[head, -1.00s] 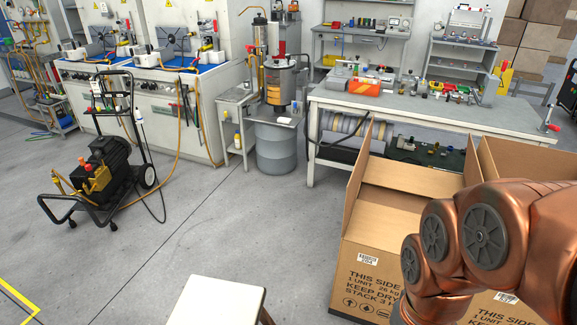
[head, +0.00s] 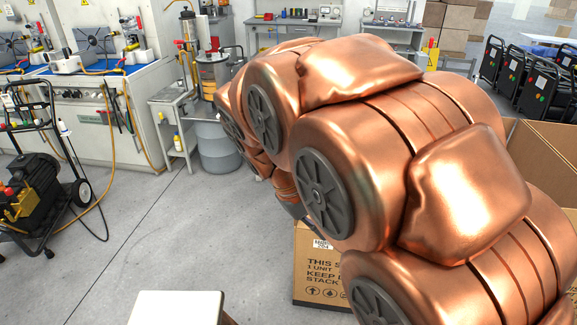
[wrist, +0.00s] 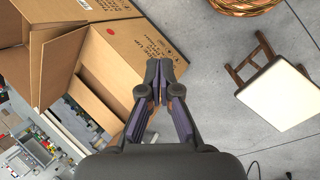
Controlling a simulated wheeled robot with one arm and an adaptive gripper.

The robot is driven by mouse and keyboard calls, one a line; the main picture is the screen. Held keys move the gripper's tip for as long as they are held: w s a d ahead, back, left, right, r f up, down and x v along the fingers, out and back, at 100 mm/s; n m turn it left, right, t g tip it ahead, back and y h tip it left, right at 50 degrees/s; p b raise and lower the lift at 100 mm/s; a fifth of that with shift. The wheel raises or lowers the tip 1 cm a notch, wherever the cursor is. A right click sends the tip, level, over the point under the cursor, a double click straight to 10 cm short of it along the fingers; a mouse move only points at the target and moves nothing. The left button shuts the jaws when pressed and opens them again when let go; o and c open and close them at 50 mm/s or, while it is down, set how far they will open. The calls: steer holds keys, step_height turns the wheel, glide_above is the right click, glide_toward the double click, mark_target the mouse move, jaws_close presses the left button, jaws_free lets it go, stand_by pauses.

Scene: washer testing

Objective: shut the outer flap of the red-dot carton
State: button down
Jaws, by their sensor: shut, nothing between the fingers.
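A brown carton (head: 315,265) with black printing stands on the floor, mostly hidden behind my copper arm in the head view. In the wrist view, this carton's printed face (wrist: 130,42) and open top (wrist: 108,72) show at upper left, with raised flaps (wrist: 58,65) to the left. The head view hides the gripper behind the arm.
A second open carton (head: 545,155) stands to the right, partly hidden by my arm. A white-topped stool (head: 178,308) stands at the front, also in the wrist view (wrist: 283,97). A wicker basket (wrist: 245,5) lies at the top of the wrist view.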

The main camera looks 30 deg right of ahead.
steer(key=w+d+f+h+b, duration=0.1)
steer(key=w+d+h+b, duration=0.25)
steer(key=w, duration=0.55)
steer(key=w+d+f+n+h+b, duration=0.15)
steer(key=w+d, duration=0.25)
steer(key=w, duration=0.5)
steer(key=w+d+f+h+b, duration=0.1)
steer(key=w+d+h+b, duration=0.25)
steer(key=w, duration=0.55)
steer(key=w+a+f+t+h+b, duration=0.2)
steer(key=w+f+h+b, duration=0.15)
steer(key=w+f, duration=0.5)
steer(key=w+a+f+t+h+b, duration=0.2)
steer(key=w+a+f+b, duration=0.3)
steer(key=w, duration=0.6)
steer(key=s+d, duration=0.2)
steer(key=d, duration=1.3)
steer(key=shift+d+p, duration=0.2)
steer(key=shift+p, duration=0.15)
steer(key=shift+f+m, duration=0.1)
steer(key=shift+m, duration=0.15)
steer(key=shift+s+d, duration=0.1)
steer(key=shift+d, duration=0.05)
